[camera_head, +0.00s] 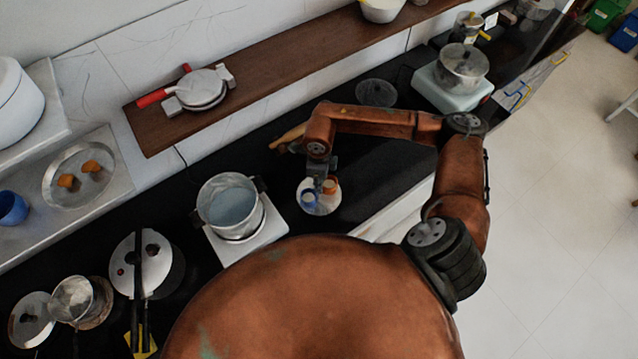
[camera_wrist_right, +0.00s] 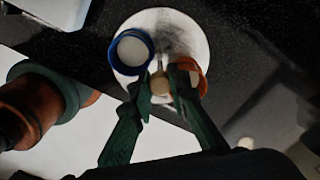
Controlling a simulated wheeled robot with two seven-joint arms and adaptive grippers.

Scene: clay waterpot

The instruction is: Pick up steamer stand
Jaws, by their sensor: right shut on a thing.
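The steamer stand (camera_head: 322,208) appears to be the round white disc with a blue cup (camera_head: 309,198) and an orange cup (camera_head: 330,186) on it, right of the cooking pot. In the right wrist view the disc (camera_wrist_right: 189,33) carries the blue cup (camera_wrist_right: 131,52) on the left and the orange cup (camera_wrist_right: 204,77) on the right. My right gripper (camera_wrist_right: 161,88) points at the disc's middle, its dark green fingers shut on a small tan knob between the cups. The knob's lower part is hidden. I cannot tell whether the disc touches the counter. My left gripper is not in view.
A pot of pale liquid (camera_head: 232,206) stands close left on a white hob (camera_head: 262,243). A lidded pot (camera_head: 463,66) is at upper right. A wooden shelf (camera_head: 280,62) runs behind. A metal tray (camera_head: 82,176) is far left. Dark counter lies around the disc.

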